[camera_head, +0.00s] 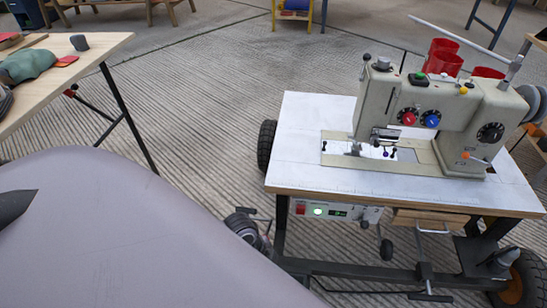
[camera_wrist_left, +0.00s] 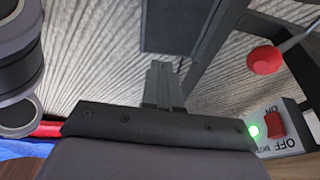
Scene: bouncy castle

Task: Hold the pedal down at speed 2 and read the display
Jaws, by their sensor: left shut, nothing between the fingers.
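The sewing machine (camera_head: 400,100) stands on a white-topped wheeled table (camera_head: 300,130) at the right of the head view. Its front panel (camera_head: 365,213) has a red switch (camera_head: 300,208), a lit green lamp (camera_head: 318,211) and a small display (camera_head: 338,213), whose digits are too small to read. The red switch also shows in the left wrist view (camera_wrist_left: 274,124), marked ON and OFF. There my left gripper (camera_wrist_left: 162,68) is shut and empty. A dark plate (camera_wrist_left: 180,25) lies beyond its fingertips; I cannot tell whether it is the pedal or whether they touch. My right gripper is not in view.
A red ball knob (camera_wrist_left: 264,60) on a rod is right of my fingers. Dark round parts (camera_wrist_left: 18,60) are at the left. A black-knobbed lever (camera_head: 386,250) hangs below the panel. Red cups (camera_head: 444,62) stand behind the machine. Ribbed floor (camera_head: 200,100) is clear left of the table.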

